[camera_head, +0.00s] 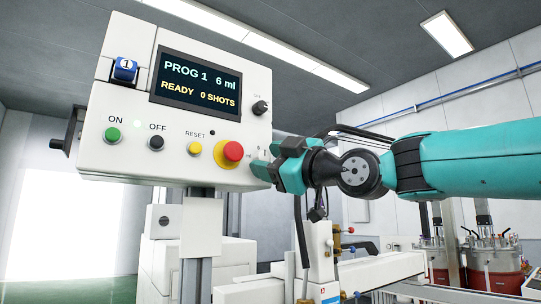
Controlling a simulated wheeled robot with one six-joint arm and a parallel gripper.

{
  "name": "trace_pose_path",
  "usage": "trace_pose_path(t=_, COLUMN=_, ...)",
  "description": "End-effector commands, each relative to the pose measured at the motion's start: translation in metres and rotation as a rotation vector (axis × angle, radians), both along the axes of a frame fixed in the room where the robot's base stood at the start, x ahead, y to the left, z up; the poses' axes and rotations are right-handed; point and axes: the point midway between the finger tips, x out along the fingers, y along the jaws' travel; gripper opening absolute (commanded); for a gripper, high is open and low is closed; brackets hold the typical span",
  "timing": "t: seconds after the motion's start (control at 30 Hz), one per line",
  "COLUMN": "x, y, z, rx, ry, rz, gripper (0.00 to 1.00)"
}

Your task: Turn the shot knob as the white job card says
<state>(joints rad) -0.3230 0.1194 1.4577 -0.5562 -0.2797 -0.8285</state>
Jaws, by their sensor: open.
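A white control box (100,165) fills the left half of the view. A black knob (260,107) is on its right side, beside the screen; the small print above it is too small to read. The screen (200,84) reads PROG 1, 6 ml, READY, 0 SHOTS. My gripper (262,165) is teal and black. It is open at the lower right edge of the box, below that black knob and right of the red button. It hides part of the panel there; some markings show beside it. I see no white job card.
The panel has a green ON button (113,135), a black OFF button (156,143), a yellow RESET button (194,149) and a large red button (231,152) close to my gripper. A blue piece marked 1 (125,69) sits at upper left. Red tanks (493,280) stand lower right.

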Motion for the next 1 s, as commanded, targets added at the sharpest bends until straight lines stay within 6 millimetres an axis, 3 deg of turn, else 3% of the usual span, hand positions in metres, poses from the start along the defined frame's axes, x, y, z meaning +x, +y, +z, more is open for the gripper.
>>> trace_pose_path(t=0.1, x=-0.0001, y=-0.0002, z=-0.0003, rx=0.000, ry=0.000, rz=0.000, gripper=0.53)
trace_pose_path(t=0.13, x=-0.0001, y=-0.0002, z=-0.0003, rx=0.000, ry=0.000, rz=0.000, gripper=0.49)
trace_pose_path(t=0.33, x=-0.0002, y=-0.0004, z=-0.0002, rx=0.000, ry=0.000, rz=0.000, gripper=0.04)
trace_pose_path(t=0.67, x=-0.0008, y=0.0001, z=-0.0022, rx=0.030, ry=0.020, rz=0.001, gripper=0.04)
trace_pose_path(t=1.0, x=-0.0024, y=0.0022, z=-0.0065, rx=0.210, ry=0.139, rz=0.003, gripper=0.04)
